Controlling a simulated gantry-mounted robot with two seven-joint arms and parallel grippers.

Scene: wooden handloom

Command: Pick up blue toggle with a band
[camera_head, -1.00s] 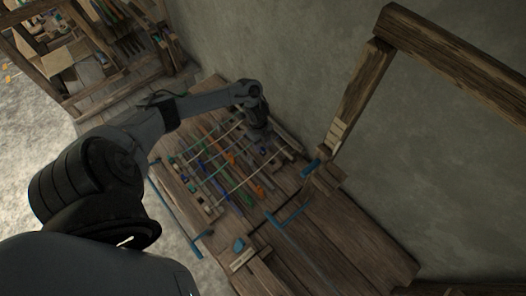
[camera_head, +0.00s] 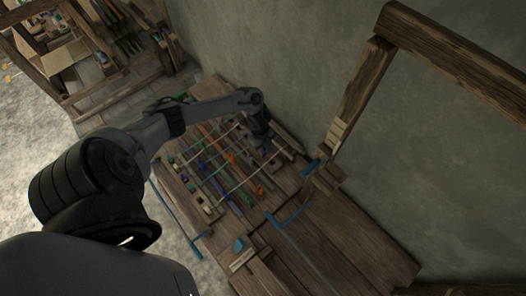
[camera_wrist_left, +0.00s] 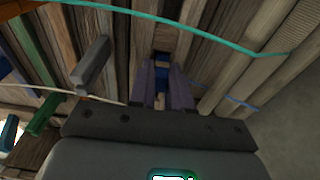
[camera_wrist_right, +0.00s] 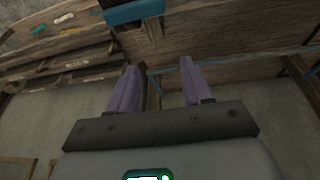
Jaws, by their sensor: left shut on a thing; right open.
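The blue toggle (camera_wrist_left: 161,76) shows in the left wrist view between the two purple fingers of my left gripper (camera_wrist_left: 163,68). The gripper is shut on it, low among wooden slats. Whether a band is on this toggle I cannot tell. In the head view my left gripper (camera_head: 268,147) is at the far edge of the loom board, near the wall; the toggle is hidden there. My right gripper (camera_wrist_right: 159,68) is open and empty in the right wrist view. It is not seen in the head view.
The loom board (camera_head: 340,245) carries several coloured strips and pale cords. A teal cord (camera_wrist_left: 190,33) crosses close to my left gripper. A blue bar (camera_wrist_right: 133,12) lies beyond my right gripper. A wooden post frame (camera_head: 362,85) stands on the right, and a shelf (camera_head: 75,60) at the back left.

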